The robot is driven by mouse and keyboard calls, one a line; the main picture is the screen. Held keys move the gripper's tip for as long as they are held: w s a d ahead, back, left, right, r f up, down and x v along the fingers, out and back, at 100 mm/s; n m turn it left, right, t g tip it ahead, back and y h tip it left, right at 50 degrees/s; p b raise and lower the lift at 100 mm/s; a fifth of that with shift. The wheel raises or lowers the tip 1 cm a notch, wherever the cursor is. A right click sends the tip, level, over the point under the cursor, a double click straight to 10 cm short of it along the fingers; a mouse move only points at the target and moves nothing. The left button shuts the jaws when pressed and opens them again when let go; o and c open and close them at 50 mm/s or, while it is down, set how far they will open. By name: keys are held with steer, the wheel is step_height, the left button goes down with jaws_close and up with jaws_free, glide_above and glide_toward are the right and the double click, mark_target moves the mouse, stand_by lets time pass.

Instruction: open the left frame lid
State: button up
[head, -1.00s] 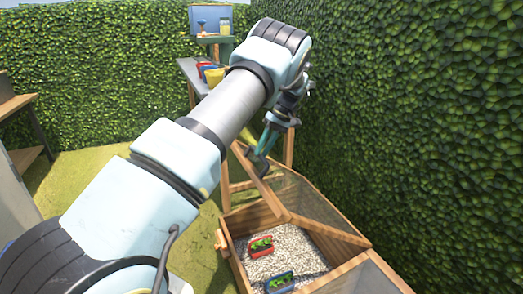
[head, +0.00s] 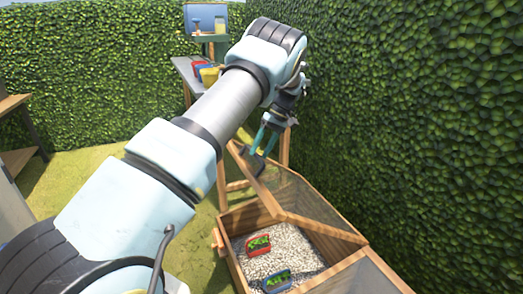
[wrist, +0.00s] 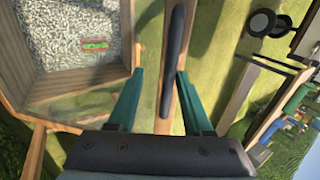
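The wooden frame (head: 228,258) stands at the lower right in the head view, with pale gravel inside. Its left lid (head: 268,197), a wooden border around a clear pane, is tilted up, leaving the gravel exposed at the front. My gripper (head: 260,153) is at the lid's raised front edge. In the wrist view, the teal fingers of my gripper (wrist: 161,76) are apart on either side of the lid's wooden bar (wrist: 163,115) and its dark handle (wrist: 174,60). Gaps show beside the bar, so I see no clamping. My arm hides part of the background.
Another lid (head: 362,278) lies at the right front. A tall hedge (head: 430,120) stands close on the right. A table (head: 186,69) with coloured pots is behind.

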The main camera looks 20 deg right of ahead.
steer(key=shift+r, duration=0.1)
steer(key=v, duration=1)
steer(key=shift+r+p, duration=0.3)
steer(key=shift+p, duration=0.15)
steer(key=shift+d, duration=0.15)
steer(key=a+r+h, duration=0.2)
steer(key=a+h, duration=0.2)
steer(key=a, duration=1.5)
steer(key=s+a+f+m+t+h, duration=0.1)
steer(key=s+a, duration=0.7)
steer(key=s, duration=0.4)
steer(key=s+a+f+m+t+h, duration=0.1)
steer(key=s+a+f, duration=0.1)
steer(key=s+a, duration=0.75)
step_height(320, 180, up, 16)
steer(key=s+d+p, duration=0.2)
steer(key=p, duration=1.4)
steer(key=shift+r+m, duration=0.2)
steer(key=shift+m, duration=0.1)
